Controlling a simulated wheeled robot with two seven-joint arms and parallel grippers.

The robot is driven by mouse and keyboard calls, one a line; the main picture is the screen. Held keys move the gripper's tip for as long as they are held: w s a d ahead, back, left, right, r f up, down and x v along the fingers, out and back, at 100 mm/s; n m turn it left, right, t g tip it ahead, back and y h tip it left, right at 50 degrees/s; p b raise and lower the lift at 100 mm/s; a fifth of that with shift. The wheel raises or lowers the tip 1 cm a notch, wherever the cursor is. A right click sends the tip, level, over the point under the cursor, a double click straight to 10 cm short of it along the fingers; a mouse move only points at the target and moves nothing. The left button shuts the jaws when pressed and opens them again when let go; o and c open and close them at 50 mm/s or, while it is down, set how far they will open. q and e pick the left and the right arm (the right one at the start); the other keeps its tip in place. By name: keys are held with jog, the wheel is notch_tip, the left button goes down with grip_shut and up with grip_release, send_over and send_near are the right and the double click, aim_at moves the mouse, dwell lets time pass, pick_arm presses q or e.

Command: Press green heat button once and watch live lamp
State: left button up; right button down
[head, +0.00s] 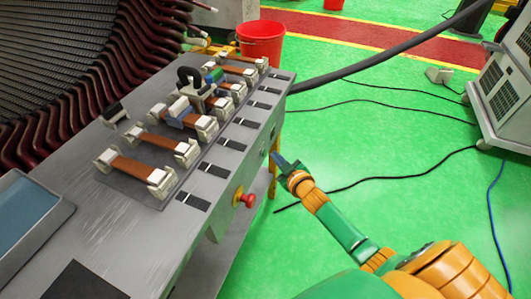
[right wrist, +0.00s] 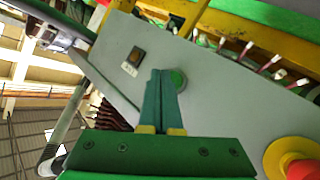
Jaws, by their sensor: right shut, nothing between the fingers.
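The green button (right wrist: 179,79) is on the grey front panel (right wrist: 215,100) of the bench in the right wrist view. My right gripper (right wrist: 161,74) is shut and empty, its fingertips just left of the button and partly covering its edge. I cannot tell whether they touch it. A square amber lamp (right wrist: 134,58) with a small label below is up and left of the fingertips; I cannot tell if it is lit. In the head view my right gripper (head: 276,157) is at the bench's right side, hiding the button there. My left gripper is not in view.
A red mushroom knob on a yellow base (head: 246,199) projects from the same panel; it also shows in the right wrist view (right wrist: 302,168). The bench top (head: 235,165) carries several clamped copper-coloured bars. A red bucket (head: 261,42) stands behind.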

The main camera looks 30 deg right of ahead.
jog(key=shift+w, duration=0.1)
dwell(0.4)
jog(key=shift+w+a, duration=0.25)
jog(key=shift+w+a, duration=0.25)
jog(key=shift+w, duration=0.05)
dwell(0.7)
jog(key=shift+s+d+r, duration=0.1)
jog(key=shift+s+d, duration=0.4)
jog(key=shift+s, duration=0.1)
jog(key=s+d+p, duration=0.2)
jog(key=s+d, duration=0.1)
jog(key=shift+s+d, duration=0.1)
jog(key=shift+s, duration=0.3)
